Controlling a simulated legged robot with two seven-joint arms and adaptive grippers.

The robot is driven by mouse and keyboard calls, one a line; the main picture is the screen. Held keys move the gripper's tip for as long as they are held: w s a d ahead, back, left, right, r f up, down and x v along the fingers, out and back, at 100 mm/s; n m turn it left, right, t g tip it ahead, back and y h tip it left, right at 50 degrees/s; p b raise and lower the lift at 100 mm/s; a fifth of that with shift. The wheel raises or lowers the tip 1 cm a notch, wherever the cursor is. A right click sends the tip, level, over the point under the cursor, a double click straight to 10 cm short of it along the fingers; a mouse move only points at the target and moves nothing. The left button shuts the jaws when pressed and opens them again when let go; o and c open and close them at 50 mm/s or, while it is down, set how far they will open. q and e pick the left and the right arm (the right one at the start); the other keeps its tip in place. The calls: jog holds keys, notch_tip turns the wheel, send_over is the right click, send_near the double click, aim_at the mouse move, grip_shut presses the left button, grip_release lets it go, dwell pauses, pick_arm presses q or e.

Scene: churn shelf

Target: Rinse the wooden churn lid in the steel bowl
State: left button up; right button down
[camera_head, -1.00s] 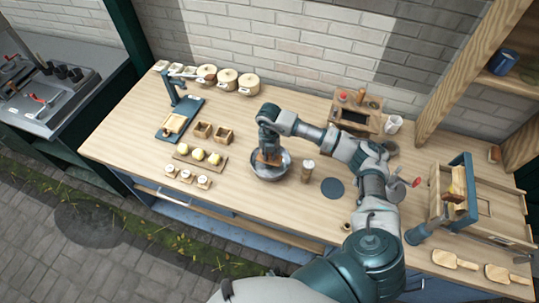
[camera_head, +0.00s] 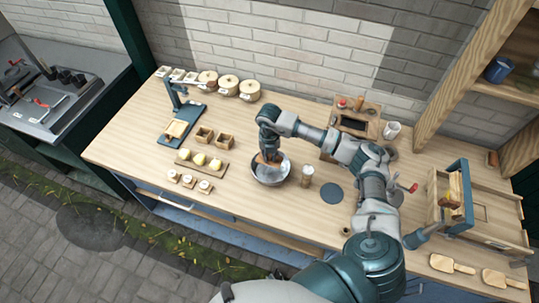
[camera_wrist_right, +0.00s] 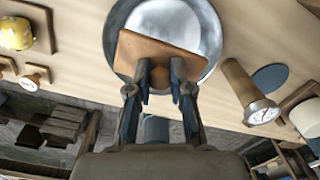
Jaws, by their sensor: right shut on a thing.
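The steel bowl (camera_head: 284,177) stands near the middle of the wooden table. My right gripper (camera_head: 268,155) points down over the bowl. In the right wrist view the gripper (camera_wrist_right: 161,76) is shut on the wooden churn lid (camera_wrist_right: 135,50), a flat brown board with a round knob between the fingers. The lid is tilted and lies over the bowl's interior; the bowl's shiny rim (camera_wrist_right: 214,30) shows around it. I cannot tell whether the lid touches the bowl or any water. My left gripper is not in view.
A cylinder with a dial (camera_wrist_right: 250,95) stands just right of the bowl, with a dark round mat (camera_head: 332,193) beyond it. A board with yellow balls (camera_head: 200,160) lies to the left. A wooden box (camera_head: 354,122) stands behind. The table front is mostly clear.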

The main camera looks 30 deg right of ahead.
aim_at(270, 155)
jog(key=shift+r+p, duration=1.45)
jog(key=shift+r, duration=0.65)
jog(key=shift+f, duration=0.1)
